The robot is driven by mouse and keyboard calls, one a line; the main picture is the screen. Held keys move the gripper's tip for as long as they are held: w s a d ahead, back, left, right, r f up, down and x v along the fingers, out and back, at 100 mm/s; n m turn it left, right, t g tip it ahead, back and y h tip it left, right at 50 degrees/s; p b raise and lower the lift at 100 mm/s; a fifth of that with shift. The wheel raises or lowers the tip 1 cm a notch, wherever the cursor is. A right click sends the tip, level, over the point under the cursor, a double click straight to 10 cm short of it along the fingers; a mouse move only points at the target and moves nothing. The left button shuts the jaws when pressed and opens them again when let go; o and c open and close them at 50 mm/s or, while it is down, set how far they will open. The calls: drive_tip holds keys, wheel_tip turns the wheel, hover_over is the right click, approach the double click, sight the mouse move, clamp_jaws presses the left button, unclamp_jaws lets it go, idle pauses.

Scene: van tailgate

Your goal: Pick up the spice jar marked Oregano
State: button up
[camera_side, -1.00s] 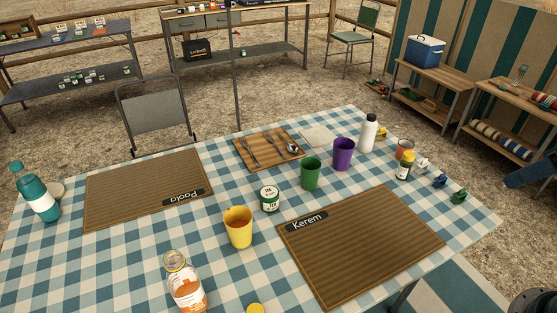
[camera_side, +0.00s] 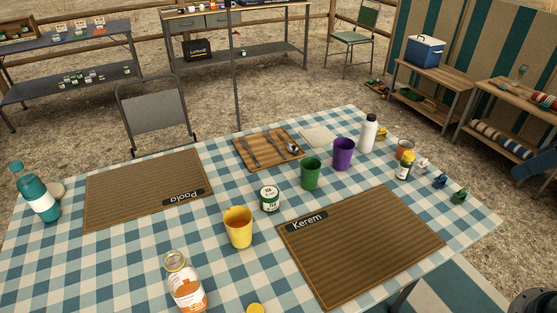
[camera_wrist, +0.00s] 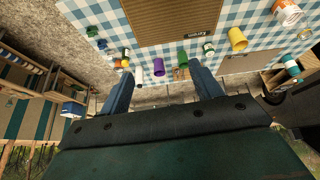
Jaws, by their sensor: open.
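I cannot make out the name Oregano on any jar in these frames. Several small jars (camera_side: 97,75) with green labels stand on the lower shelf of the rack at the back left, too small to read. A squat white jar with a green label (camera_side: 269,199) stands mid-table. The tabletop things appear beyond the fingers in the wrist view. The gripper does not show in the side view.
The checked table (camera_side: 130,250) holds a yellow cup (camera_side: 238,228), a green cup (camera_side: 310,173), a purple cup (camera_side: 343,154), a white bottle (camera_side: 368,134), a glass bottle (camera_side: 185,285) and a teal bottle (camera_side: 38,192). A grey chair (camera_side: 152,112) stands behind it.

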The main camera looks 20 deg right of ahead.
drive_tip(key=w+d+r+n+g, duration=0.1)
drive_tip(key=w+n, duration=0.2)
drive_tip(key=w, duration=0.2)
drive_tip(key=w+d+r+n, duration=0.1)
drive_tip(key=w+d+n, duration=0.1)
drive_tip(key=w, duration=0.4)
drive_tip(key=n+g, duration=0.5)
drive_tip(key=n, duration=1.2)
hover_over(410, 154)
wheel_tip(410, 154, down, 24)
drive_tip(key=shift+s+a, duration=0.1)
drive_tip(key=shift+f, duration=0.15)
wheel_tip(410, 154, down, 8)
drive_tip(key=shift+r, duration=0.1)
drive_tip(key=shift+f, duration=0.25)
